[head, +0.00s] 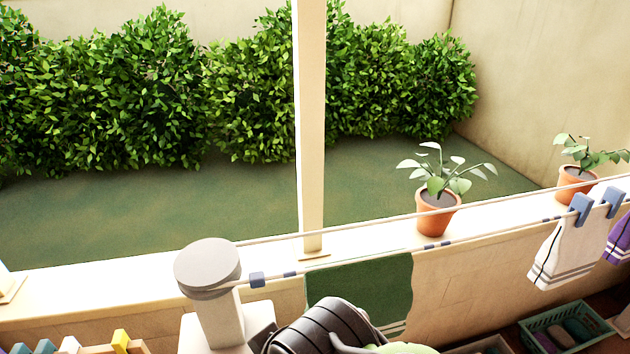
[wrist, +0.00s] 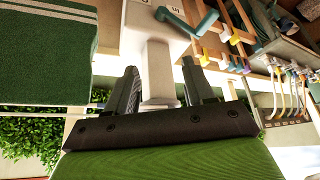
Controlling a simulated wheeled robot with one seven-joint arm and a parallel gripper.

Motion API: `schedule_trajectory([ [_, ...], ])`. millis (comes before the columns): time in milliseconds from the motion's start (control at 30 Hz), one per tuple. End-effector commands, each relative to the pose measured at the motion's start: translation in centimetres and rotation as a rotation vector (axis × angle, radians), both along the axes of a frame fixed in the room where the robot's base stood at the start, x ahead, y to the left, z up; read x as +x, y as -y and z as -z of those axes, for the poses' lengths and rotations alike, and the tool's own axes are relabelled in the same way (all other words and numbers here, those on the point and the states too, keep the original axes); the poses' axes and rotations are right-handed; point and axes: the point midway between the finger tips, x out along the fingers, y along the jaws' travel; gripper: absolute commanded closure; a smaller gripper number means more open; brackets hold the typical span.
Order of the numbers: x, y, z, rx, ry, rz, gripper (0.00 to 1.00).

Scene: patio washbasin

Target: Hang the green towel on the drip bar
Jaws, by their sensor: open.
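The green towel (head: 372,285) is dark green with white stripes near its lower end. It hangs over the thin pale drip bar (head: 480,234) along the low wall, right of the grey-capped post. It also shows at the left of the wrist view (wrist: 42,55), where the picture looks upside down. My gripper (wrist: 160,78) is open, with its two dark fingers apart and no cloth between them. The towel is beside the fingers and apart from them. In the head view my dark ribbed arm part covers some of the towel's lower edge.
The grey-capped post (head: 207,265) stands close to my gripper. Blue clips hold a white cloth (head: 562,248) farther right. Potted plants (head: 437,212) stand on the ledge. A green basket (head: 566,328) sits below. Hooks and tools (wrist: 235,35) fill the wrist view's upper right.

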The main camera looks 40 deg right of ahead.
Motion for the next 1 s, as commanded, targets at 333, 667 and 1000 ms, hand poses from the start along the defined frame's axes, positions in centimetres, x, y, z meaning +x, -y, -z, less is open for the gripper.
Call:
schedule_trajectory([
  [333, 7.0, 2.2, -5.7, -0.105, -0.267, -0.257, 0.47],
  [667, 10.3, 19.1, -9.4, 0.038, -0.311, -0.803, 0.47],
  [1000, 2.8, 31.3, -9.5, -0.032, -0.102, -1.039, 0.47],
])
